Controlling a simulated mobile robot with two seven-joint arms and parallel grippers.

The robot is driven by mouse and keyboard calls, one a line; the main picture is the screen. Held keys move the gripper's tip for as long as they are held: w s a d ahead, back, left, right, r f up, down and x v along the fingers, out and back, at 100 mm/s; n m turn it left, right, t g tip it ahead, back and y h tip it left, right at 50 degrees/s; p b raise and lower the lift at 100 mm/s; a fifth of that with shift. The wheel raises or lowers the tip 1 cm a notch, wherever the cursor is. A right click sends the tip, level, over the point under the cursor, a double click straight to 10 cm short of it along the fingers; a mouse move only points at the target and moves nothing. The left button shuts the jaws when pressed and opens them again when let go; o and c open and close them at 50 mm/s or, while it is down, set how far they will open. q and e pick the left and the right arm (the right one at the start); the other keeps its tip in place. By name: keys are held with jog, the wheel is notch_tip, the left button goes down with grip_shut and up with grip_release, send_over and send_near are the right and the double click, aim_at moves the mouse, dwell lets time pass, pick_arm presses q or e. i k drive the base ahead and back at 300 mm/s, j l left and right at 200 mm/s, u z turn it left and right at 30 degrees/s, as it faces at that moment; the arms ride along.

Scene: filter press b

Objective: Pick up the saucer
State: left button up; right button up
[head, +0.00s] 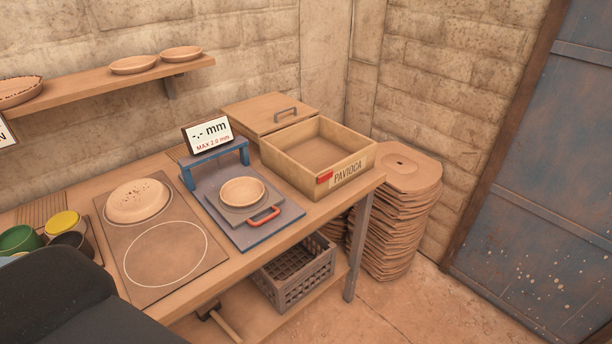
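A small round clay-coloured saucer (242,192) sits upright on the grey plate of the measuring stand (274,228), beside a red-orange handle (264,216). It looks empty. A blue bracket (216,165) stands behind it, with a display (208,133) reading "-.- mm" and "MAX 2.0 mm". Neither of my grippers shows in the head view, so nothing is seen touching the saucer.
An open wooden box (345,182) labelled "PAVIOCA" stands right of the stand. A speckled domed piece (137,200) lies on a board at left, by an empty drawn circle (166,254). Colored bowls (62,222) stand far left. Dishes (133,65) sit on a wall shelf.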

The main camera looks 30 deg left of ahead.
aim_at(240, 193)
jog(key=k+u, duration=0.1)
jog(key=u, duration=1.15)
jog(key=i+l+u, duration=0.2)
jog(key=l, duration=0.2)
jog(key=i+l+u, duration=0.25)
jog(key=l, duration=0.2)
jog(key=i+l+u, duration=0.2)
jog(key=l, duration=0.3)
jog(key=l+u, duration=0.2)
jog(key=l, duration=0.25)
jog(key=l+u, duration=0.2)
jog(key=l, duration=0.35)
jog(key=i, duration=0.05)
